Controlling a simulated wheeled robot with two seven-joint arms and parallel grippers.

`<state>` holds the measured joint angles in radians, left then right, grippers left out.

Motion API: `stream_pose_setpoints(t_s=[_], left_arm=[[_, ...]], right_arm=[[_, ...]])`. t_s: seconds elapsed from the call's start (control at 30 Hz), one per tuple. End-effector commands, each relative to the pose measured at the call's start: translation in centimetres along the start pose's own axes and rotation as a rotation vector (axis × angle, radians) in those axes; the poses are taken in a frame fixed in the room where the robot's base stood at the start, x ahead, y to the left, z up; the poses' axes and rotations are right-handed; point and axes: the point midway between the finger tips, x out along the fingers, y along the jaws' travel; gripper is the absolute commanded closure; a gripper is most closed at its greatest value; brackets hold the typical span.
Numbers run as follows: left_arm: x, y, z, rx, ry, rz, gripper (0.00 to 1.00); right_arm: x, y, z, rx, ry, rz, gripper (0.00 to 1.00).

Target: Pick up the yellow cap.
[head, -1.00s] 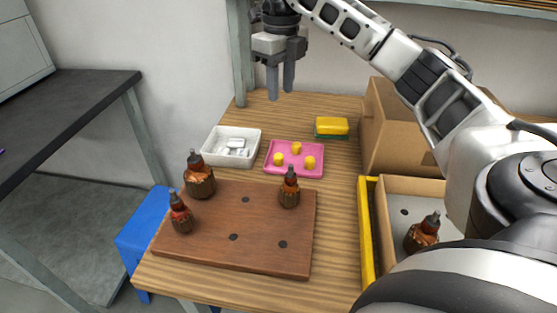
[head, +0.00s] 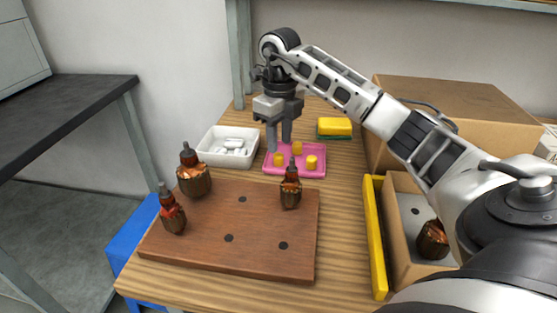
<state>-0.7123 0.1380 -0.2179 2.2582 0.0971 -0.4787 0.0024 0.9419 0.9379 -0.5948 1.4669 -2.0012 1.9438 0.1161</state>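Several small yellow items lie on a pink tray (head: 302,173): yellow caps at its left (head: 278,159), its back (head: 297,147) and its right (head: 311,162). My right gripper (head: 279,144) points down over the back left of the tray, close to the left cap. Its two fingers are apart with nothing between them. I cannot tell exactly how high the fingertips are above the cap. My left gripper is out of view.
A brown board (head: 240,235) in front bears several armatures. A white bin (head: 228,147) with pale pieces stands left of the tray. A yellow-green sponge (head: 334,128) lies behind right.

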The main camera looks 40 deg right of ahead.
Motion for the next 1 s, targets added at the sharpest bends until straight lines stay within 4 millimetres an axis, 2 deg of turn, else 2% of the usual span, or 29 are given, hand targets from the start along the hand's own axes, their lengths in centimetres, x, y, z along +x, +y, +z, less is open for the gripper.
stream_pose_setpoints(t_s=[0.03, 0.2, 0.33, 0.53, 0.57, 0.67, 1.0], left_arm=[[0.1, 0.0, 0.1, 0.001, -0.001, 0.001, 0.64], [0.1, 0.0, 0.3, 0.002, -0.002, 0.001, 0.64], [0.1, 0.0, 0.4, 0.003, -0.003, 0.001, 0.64], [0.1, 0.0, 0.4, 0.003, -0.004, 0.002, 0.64], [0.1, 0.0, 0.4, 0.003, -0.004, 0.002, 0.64], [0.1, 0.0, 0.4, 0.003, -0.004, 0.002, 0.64], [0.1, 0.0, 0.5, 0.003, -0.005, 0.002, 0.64]], right_arm=[[1.0, 0.2, 0.0, -0.001, 0.005, 0.001, 0.67], [3.5, 0.2, 0.1, 0.001, 0.004, 0.001, 0.67], [4.3, 0.2, 0.1, 0.001, 0.002, 0.0, 0.67], [4.3, 0.2, 0.1, 0.0, 0.001, 0.0, 0.67], [4.3, 0.2, 0.1, 0.0, 0.001, 0.0, 0.7], [4.3, 0.2, 0.1, 0.0, 0.001, 0.0, 0.98], [4.2, 0.2, 0.1, 0.0, 0.001, 0.0, 1.0]])
